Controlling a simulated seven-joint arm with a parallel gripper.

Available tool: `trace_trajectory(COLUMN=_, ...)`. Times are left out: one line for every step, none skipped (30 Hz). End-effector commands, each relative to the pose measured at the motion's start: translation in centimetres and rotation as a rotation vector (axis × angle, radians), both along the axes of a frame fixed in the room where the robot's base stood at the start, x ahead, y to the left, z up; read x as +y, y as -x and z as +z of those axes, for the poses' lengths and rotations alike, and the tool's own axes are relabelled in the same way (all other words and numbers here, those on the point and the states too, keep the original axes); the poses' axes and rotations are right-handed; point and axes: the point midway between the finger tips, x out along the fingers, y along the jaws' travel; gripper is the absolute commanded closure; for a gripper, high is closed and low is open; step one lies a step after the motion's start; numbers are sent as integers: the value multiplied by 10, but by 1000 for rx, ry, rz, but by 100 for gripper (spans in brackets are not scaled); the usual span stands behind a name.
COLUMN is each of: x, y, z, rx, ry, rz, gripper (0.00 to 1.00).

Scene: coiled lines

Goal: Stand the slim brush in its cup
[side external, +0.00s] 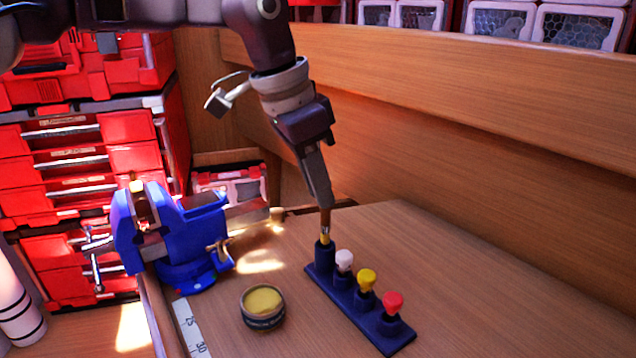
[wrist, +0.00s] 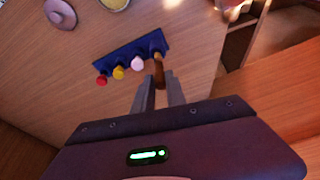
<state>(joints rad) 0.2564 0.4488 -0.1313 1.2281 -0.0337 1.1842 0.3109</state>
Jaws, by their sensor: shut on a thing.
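My gripper (side external: 322,203) is shut on the slim brush (side external: 325,222), which has a brown handle and a yellowish band. The brush points down over the dark blue cup (side external: 325,257), at the far end of a blue rack (side external: 373,328). Its lower end is at the cup's mouth; I cannot tell how deep it reaches. In the wrist view, the brush (wrist: 159,74) shows between my gripper's fingertips (wrist: 160,88), by the rack's end. White (side external: 344,260), yellow (side external: 366,279) and red (side external: 392,301) knobbed pieces stand in the rack's other holders.
A round tin with a yellow top (side external: 263,306) stands left of the rack. A blue vise (side external: 186,238) is at the table's left edge, near a ruler strip (side external: 192,330). A wooden wall (side external: 480,160) rises behind. The table right of the rack is clear.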

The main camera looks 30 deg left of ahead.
Motion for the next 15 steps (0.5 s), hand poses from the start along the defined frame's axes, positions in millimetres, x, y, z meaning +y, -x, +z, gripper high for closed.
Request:
trace_trajectory(x=0, y=0, z=0, rx=0, ry=0, rz=0, gripper=100)
trace_trajectory(x=0, y=0, z=-1, rx=0, ry=0, rz=0, gripper=100)
trace_trajectory(x=0, y=0, z=-2, rx=1, ry=-1, rz=0, gripper=100)
trace_trajectory(x=0, y=0, z=-3, rx=1, ry=-1, rz=0, gripper=100)
trace_trajectory(x=0, y=0, z=-4, rx=2, ry=0, rz=0, gripper=100)
trace_trajectory(x=0, y=0, z=-5, rx=2, ry=-1, rz=0, gripper=100)
trace_trajectory(x=0, y=0, z=-6, rx=1, ry=-1, rz=0, gripper=100)
trace_trajectory(x=0, y=0, z=-7, rx=1, ry=-1, rz=0, gripper=100)
trace_trajectory(x=0, y=0, z=-8, rx=0, ry=0, rz=0, gripper=100)
trace_trajectory(x=0, y=0, z=-9, rx=0, ry=0, rz=0, gripper=100)
trace_trajectory(x=0, y=0, z=-10, rx=1, ry=-1, rz=0, gripper=100)
trace_trajectory(x=0, y=0, z=-11, rx=1, ry=-1, rz=0, gripper=100)
trace_trajectory(x=0, y=0, z=-12, rx=1, ry=-1, rz=0, gripper=100)
trace_trajectory(x=0, y=0, z=-13, rx=1, ry=-1, rz=0, gripper=100)
trace_trajectory(x=0, y=0, z=-14, rx=1, ry=-1, rz=0, gripper=100)
